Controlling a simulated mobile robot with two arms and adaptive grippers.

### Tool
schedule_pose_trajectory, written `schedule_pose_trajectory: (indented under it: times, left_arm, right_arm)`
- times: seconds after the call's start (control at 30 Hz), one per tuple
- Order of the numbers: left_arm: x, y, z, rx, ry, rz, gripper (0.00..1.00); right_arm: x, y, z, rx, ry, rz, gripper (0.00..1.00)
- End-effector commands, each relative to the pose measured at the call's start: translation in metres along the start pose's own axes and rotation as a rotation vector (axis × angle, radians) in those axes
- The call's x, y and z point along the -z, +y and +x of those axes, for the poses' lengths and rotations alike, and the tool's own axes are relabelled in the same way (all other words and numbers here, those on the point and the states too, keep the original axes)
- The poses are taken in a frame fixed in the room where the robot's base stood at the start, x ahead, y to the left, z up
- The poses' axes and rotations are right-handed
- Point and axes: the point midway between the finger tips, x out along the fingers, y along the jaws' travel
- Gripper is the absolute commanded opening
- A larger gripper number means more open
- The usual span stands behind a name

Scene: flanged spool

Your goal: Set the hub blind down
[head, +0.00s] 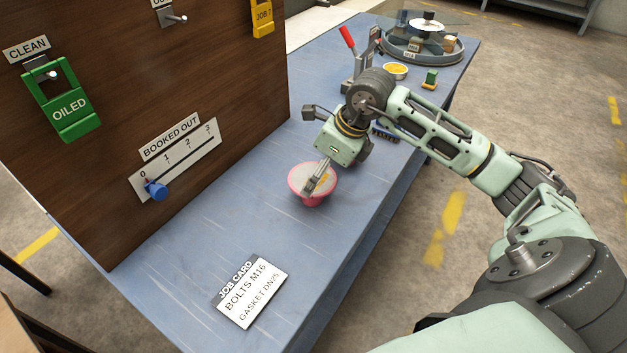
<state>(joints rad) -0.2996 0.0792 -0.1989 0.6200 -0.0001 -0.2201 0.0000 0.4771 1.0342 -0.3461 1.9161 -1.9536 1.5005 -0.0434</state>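A pink-rimmed round piece with a pale top face (297,181) and a narrower pink underside is at the middle of the blue bench; I take it to be the hub blind. My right gripper (313,184) points down at it, its fingers lying across the pale face. A small yellow-orange patch shows beside the fingers. The fingers are seen nearly edge-on, so I cannot tell whether they are shut on the piece. I also cannot tell whether its underside touches the bench. My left gripper is not in view.
The blue bench (215,245) is clear around the piece, with a job card (252,291) nearer me. A brown board (190,70) with a blue slider (155,191) and green tag (62,103) stands left. A red-handled press (347,38), yellow-filled dish (395,71) and round tray (388,53) are behind.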

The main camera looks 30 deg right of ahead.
Motion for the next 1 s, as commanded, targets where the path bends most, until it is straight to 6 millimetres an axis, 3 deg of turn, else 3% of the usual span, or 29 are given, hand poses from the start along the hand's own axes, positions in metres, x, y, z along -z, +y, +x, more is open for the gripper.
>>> schedule_pose_trajectory:
  times: [0.2,0.4,1.0]
  left_arm:
    - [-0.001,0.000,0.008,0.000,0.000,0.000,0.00]
    - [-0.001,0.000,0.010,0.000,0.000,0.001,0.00]
    - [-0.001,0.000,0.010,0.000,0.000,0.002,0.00]
  right_arm:
    - [0.000,-0.001,-0.046,0.005,-0.002,-0.002,1.00]
    - [0.000,0.000,-0.072,0.002,-0.001,0.000,1.00]
    - [0.000,0.000,-0.077,0.000,0.000,0.000,1.00]
